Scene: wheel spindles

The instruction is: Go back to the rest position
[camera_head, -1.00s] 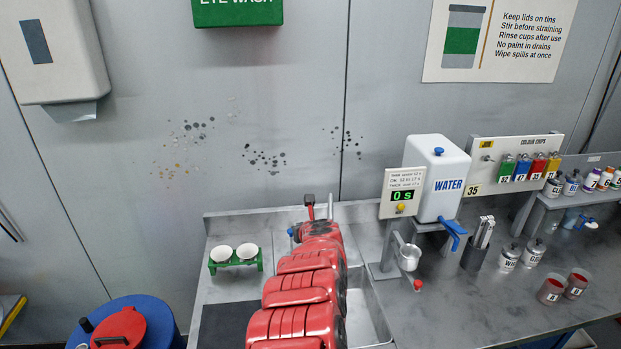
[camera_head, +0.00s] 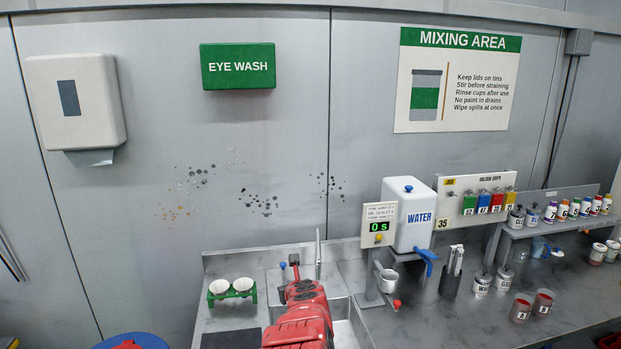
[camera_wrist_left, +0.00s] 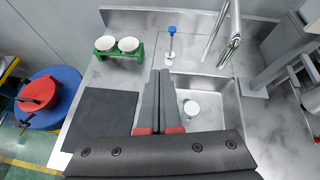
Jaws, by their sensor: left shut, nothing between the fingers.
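My left arm, red and segmented, comes up from the bottom of the head view, over the sink. My left gripper (camera_head: 293,264) is at its far end, left of the tap. In the left wrist view the two dark fingers with red bases (camera_wrist_left: 161,76) lie together, shut and empty. They point to the back of the counter, near an upright blue-topped item (camera_wrist_left: 172,42), with no contact that I can make out. My right gripper is in neither view.
The sink (camera_wrist_left: 208,92) with its tap (camera_wrist_left: 233,42) lies right of the fingers. A green holder (camera_head: 232,293) with two white cups and a dark mat (camera_wrist_left: 98,118) lie left. A WATER tank (camera_head: 411,215), lettered tins and cups stand on the right counter. A red pot (camera_wrist_left: 38,94) sits on a blue drum.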

